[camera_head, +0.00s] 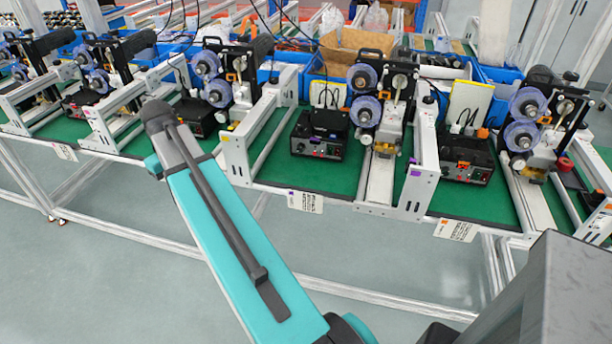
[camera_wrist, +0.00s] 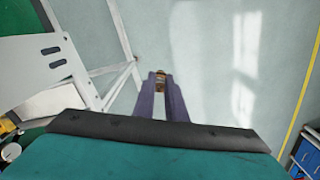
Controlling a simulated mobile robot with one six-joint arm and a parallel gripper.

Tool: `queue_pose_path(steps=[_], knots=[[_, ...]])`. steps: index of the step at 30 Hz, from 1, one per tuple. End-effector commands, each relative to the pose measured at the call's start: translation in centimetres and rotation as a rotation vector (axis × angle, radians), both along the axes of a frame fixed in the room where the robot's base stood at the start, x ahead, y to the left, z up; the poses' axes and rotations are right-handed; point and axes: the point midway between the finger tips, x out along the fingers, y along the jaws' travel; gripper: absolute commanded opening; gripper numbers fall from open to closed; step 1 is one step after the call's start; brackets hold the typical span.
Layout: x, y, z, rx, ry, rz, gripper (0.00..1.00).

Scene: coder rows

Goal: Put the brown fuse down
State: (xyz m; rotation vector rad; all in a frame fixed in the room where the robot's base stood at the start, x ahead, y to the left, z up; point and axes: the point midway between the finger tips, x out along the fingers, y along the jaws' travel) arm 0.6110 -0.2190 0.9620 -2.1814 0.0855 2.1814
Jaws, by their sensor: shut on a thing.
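In the wrist view, my gripper (camera_wrist: 160,90) has its two purple fingers shut on the brown fuse (camera_wrist: 160,77), a small brownish piece between the fingertips. It is held over bare floor, apart from the table frame. In the head view my arm reaches across the front of the table, and neither the gripper nor the fuse can be made out there.
A long table with a green top (camera_head: 325,175) carries several coder machines with blue-purple reels (camera_head: 366,110) and black boxes (camera_head: 318,135). White rails (camera_head: 235,160) divide the stations. Pale floor (camera_head: 100,245) lies open in front. Blue bins (camera_head: 495,80) stand behind.

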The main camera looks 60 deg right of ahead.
Motion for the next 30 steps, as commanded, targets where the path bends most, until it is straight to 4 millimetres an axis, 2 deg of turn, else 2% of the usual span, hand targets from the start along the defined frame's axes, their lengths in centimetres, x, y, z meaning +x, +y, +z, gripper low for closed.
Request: queue_pose_path(steps=[3, 15, 30], knots=[[-1.8, -3.1, -0.2, 0.0, 0.0, -0.091, 0.0], [-8.5, -12.1, -0.8, 0.0, 0.0, -0.385, 0.0], [-18.8, -21.1, -1.5, 0.0, 0.0, -0.753, 0.0]])
